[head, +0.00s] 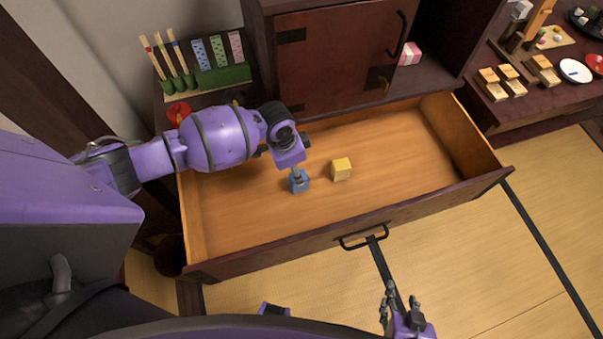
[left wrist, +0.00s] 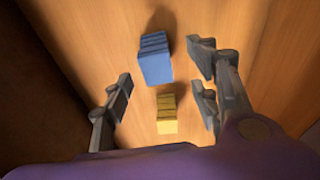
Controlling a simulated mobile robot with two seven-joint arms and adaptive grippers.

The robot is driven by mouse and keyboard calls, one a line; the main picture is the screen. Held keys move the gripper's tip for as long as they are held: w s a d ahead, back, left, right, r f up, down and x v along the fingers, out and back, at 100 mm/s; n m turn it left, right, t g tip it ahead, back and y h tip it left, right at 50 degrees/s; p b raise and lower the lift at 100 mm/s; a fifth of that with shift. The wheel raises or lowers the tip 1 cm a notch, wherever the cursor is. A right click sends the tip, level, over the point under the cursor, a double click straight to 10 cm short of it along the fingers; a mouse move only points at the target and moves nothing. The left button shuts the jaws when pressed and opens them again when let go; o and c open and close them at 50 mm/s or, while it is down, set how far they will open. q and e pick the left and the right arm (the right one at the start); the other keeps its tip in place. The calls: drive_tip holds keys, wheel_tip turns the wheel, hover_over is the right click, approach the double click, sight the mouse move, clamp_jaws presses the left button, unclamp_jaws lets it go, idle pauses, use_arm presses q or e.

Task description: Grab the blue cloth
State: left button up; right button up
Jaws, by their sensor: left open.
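The blue cloth (head: 300,186) is a small folded block lying on the floor of the open drawer. My left gripper (head: 297,170) is over it and partly hides it in the head view. In the left wrist view the blue cloth (left wrist: 155,66) lies below and between the spread fingers of the left gripper (left wrist: 160,85), with no finger closed on it. A yellow folded cloth (head: 341,169) lies just right of the blue one; it also shows in the left wrist view (left wrist: 166,118). My right gripper (head: 400,303) is open and empty, in front of the drawer.
The pulled-out wooden drawer (head: 400,160) has raised walls and a dark front with a handle (head: 362,239). Its right part is bare. A cabinet door (head: 340,62) stands behind it. A green stand (head: 205,80) is at the back left, a pink-and-white box (head: 410,53) at the back.

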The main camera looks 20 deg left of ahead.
use_arm(q)
drive_tip(key=shift+s+d+f, duration=0.1)
drive_tip(key=shift+s+f, duration=0.1)
drive_tip(key=shift+f, duration=0.3)
drive_tip(key=shift+s+d+f, duration=0.1)
drive_tip(key=shift+s+f, duration=0.05)
drive_tip(key=shift+f, duration=0.3)
drive_tip(key=f, duration=0.3)
drive_tip(key=w+d+f, duration=0.1)
drive_tip(key=shift+f+b, duration=0.3)
use_arm(e)
drive_tip(key=shift+s+d+f, duration=0.1)
drive_tip(key=shift+s+f, duration=0.2)
drive_tip(key=shift+s, duration=0.1)
use_arm(q)
drive_tip(key=shift+r, duration=0.1)
drive_tip(key=c, duration=1.2)
drive_tip(key=shift+c, duration=0.2)
